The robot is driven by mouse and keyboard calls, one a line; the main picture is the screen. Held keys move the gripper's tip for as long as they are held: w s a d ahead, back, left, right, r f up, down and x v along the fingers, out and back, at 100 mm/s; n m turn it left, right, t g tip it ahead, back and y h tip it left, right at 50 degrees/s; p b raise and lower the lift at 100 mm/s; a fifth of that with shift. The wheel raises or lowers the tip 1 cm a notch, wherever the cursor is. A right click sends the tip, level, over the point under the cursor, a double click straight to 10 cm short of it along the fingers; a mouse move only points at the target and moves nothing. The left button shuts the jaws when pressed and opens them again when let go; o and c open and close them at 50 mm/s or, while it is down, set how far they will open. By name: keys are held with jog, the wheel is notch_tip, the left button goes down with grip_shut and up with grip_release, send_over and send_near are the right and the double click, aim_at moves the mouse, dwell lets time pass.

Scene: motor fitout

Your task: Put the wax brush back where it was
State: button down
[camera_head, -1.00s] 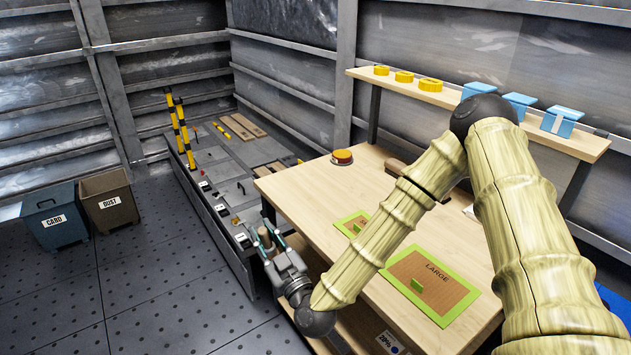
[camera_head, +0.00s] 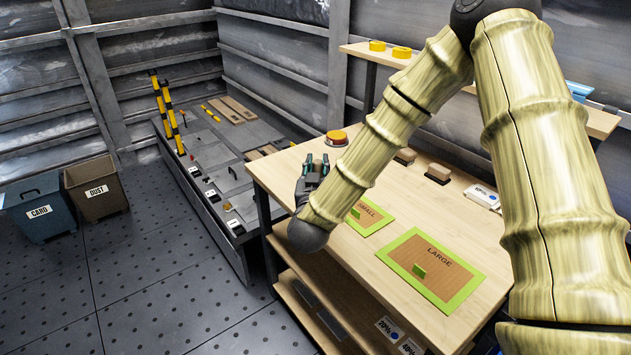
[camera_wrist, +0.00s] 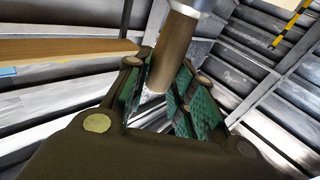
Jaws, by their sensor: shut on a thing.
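In the wrist view my gripper (camera_wrist: 163,78) is shut on the wax brush (camera_wrist: 176,48). I see its round brown handle between the green finger pads, with a pale metal collar at the top edge of the picture; its bristles are out of view. In the head view my gripper (camera_head: 317,166) is at the left edge of the wooden workbench (camera_head: 345,255), just in front of a round orange-yellow tin (camera_head: 336,137). The brush cannot be made out clearly there.
Green-framed SMALL (camera_head: 367,215) and LARGE (camera_head: 432,268) panels lie on the bench. Two brown blocks (camera_head: 405,155) (camera_head: 438,173) and white packs (camera_head: 483,195) lie behind. A shelf (camera_head: 600,122) holds yellow tins (camera_head: 401,52). CARD (camera_head: 40,212) and DUST (camera_head: 96,191) bins stand left.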

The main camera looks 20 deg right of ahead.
jog(key=shift+w+d+r+m+g+h, duration=0.15)
jog(key=shift+d+r+m+g+h, duration=0.2)
jog(key=shift+d, duration=0.2)
jog(key=w+d+f+p, duration=0.1)
jog(key=w+f, duration=0.1)
jog(key=w, duration=0.5)
jog(key=w+d+f+p, duration=0.2)
jog(key=w+f, duration=0.1)
jog(key=w, duration=0.5)
jog(key=shift+w+f, duration=0.15)
jog(key=shift+w, duration=0.05)
jog(key=c, duration=1.2)
grip_release()
jog(key=shift+f, duration=0.1)
jog(key=shift+s, duration=0.1)
jog(key=b+v, duration=0.2)
jog(key=v, duration=1)
